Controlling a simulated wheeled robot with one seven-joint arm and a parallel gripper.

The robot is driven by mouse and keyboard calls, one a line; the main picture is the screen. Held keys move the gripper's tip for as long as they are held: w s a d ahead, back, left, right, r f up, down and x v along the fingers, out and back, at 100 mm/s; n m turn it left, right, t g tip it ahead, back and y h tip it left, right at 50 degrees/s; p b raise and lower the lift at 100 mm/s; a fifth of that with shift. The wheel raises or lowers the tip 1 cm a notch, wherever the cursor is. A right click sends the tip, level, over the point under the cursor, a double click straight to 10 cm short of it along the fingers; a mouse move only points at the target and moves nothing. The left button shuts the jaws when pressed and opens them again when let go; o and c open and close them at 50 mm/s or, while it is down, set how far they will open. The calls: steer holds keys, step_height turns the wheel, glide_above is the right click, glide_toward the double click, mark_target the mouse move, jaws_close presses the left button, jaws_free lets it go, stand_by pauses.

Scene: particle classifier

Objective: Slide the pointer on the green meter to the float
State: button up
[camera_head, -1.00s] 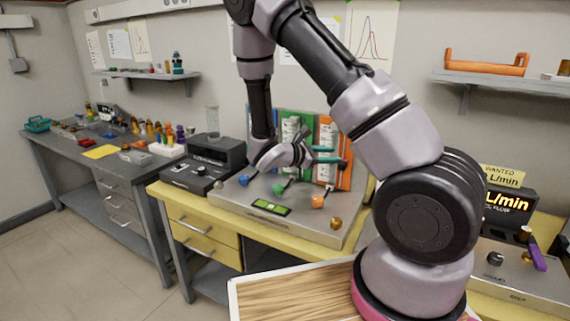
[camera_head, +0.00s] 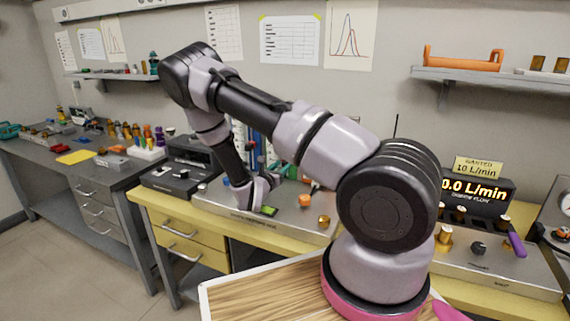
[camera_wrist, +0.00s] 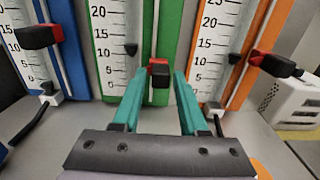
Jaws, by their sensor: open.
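The green meter (camera_wrist: 108,60) stands in the middle of the wrist view, with a white number scale and a vertical rail. In the head view my arm hides most of the green meter.
The blue meter (camera_wrist: 66,30) stands to the left and the orange meter (camera_wrist: 258,55) to the right, each with a red and black pointer. A white vented box (camera_wrist: 298,108) is at the far right. A display (camera_head: 474,190) reads 0.0 L/min beneath a "10 L/min" sign.

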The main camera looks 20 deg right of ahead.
mark_target(284, 163)
steer(key=shift+x, duration=1.6)
steer(key=shift+s, duration=0.1)
steer(key=shift+c, duration=0.3)
jaws_close()
